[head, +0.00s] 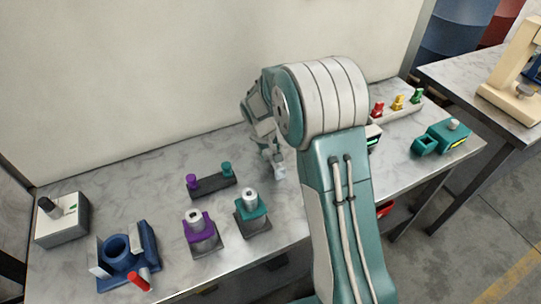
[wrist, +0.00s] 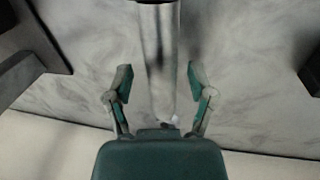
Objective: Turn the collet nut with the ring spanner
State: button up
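My gripper (head: 278,171) hangs over the table near its back middle, to the right of two barrel-like fixtures. In the wrist view its two fingers (wrist: 160,76) stand apart, open. A silver cylinder (wrist: 158,45) shows between them, with a gap on both sides; I cannot tell what it belongs to. The purple fixture (head: 201,232) and the teal fixture (head: 252,212) each have a silver cylindrical top, upright. I cannot tell which part is the collet nut. I cannot make out a ring spanner; my arm hides part of the table.
A dark rack (head: 211,186) with purple and teal knobs lies behind the fixtures. A blue fixture (head: 128,262) with a red handle and a grey box (head: 62,222) stand left. A teal device (head: 443,137) and coloured pieces (head: 397,104) are right. The wall is close behind.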

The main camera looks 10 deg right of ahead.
aim_at(271, 151)
jog(key=shift+a, duration=0.2)
grip_shut()
jog(key=shift+r, duration=0.15)
jog(key=shift+d+r, duration=0.1)
jog(key=shift+r, duration=0.15)
notch_tip(271, 151, up, 2)
jog(key=shift+r, duration=0.25)
jog(key=s+r, duration=0.3)
jog(key=r, duration=0.1)
jog(key=s+d+r, duration=0.1)
jog(key=s+r, duration=0.1)
jog(key=shift+s+r, duration=0.15)
jog(key=shift+s, duration=0.15)
jog(key=s+d+r, duration=0.1)
jog(key=s+r, duration=0.2)
jog(key=s, duration=0.5)
jog(key=shift+d+r, duration=0.25)
jog(key=shift+d, duration=0.05)
jog(key=shift+s, duration=0.1)
